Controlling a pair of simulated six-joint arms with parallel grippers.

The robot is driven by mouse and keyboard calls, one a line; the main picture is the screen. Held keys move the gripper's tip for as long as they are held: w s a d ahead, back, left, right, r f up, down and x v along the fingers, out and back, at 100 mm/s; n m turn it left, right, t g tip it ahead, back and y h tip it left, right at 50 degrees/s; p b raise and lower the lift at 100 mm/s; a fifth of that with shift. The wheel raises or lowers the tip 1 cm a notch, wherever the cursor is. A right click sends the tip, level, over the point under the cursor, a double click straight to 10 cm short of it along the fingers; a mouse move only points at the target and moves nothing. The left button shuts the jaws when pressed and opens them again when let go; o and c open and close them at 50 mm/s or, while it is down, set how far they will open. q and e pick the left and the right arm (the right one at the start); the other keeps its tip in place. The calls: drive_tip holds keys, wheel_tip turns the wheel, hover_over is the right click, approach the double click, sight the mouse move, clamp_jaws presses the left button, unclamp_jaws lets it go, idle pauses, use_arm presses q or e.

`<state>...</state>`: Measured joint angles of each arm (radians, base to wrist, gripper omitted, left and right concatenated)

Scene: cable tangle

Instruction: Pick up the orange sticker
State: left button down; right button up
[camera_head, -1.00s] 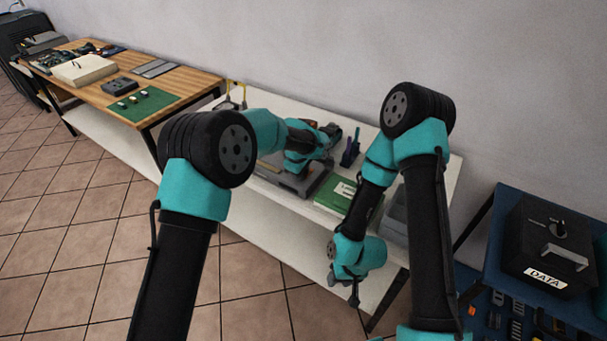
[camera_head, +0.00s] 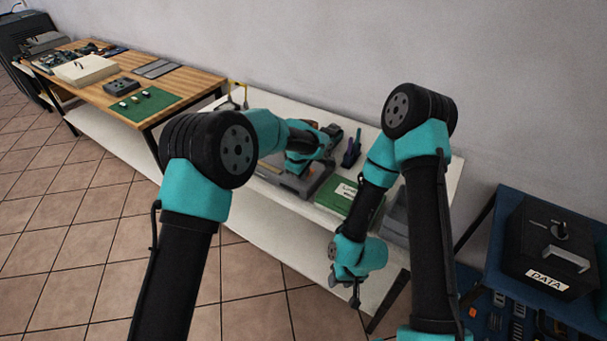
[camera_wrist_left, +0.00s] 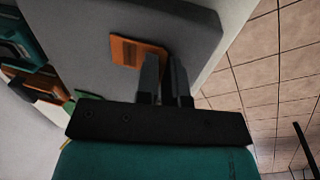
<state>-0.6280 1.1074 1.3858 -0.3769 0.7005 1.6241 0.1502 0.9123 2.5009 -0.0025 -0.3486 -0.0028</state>
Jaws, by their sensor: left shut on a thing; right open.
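The orange sticker (camera_wrist_left: 136,53) shows in the left wrist view as a flat orange patch with a darker mark, against a grey surface (camera_wrist_left: 95,70). My left gripper (camera_wrist_left: 166,62) is shut on it at its right edge, the two fingers close together. My right gripper (camera_head: 356,297) is open and empty, pointing down in front of the white table's edge.
A black DATA box (camera_head: 550,248) is on the blue bench at right. A wooden table (camera_head: 180,79) is at left.

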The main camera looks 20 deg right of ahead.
use_arm(q)
drive_tip(key=shift+r, duration=0.15)
drive_tip(key=shift+r, duration=1.5)
drive_tip(key=shift+s+r, duration=0.2)
drive_tip(key=shift+s, duration=0.05)
drive_tip(key=s+a+r, duration=0.1)
drive_tip(key=s+a, duration=0.3)
drive_tip(key=s, duration=1.1)
drive_tip(key=shift+a+r, duration=0.15)
drive_tip(key=shift+a, duration=0.05)
drive_tip(key=shift+w+r, duration=0.1)
drive_tip(key=shift+r, duration=0.05)
drive_tip(key=shift+w+d+r, duration=0.2)
drive_tip(key=shift+d+r, duration=0.05)
drive_tip(key=shift+r, duration=0.4)
drive_tip(key=shift+w+d+r, duration=0.2)
drive_tip(key=shift+d+r, duration=0.05)
drive_tip(key=shift+r, duration=0.35)
drive_tip(key=shift+w+d+r, duration=0.2)
drive_tip(key=shift+d+r, duration=0.05)
drive_tip(key=shift+r, duration=0.4)
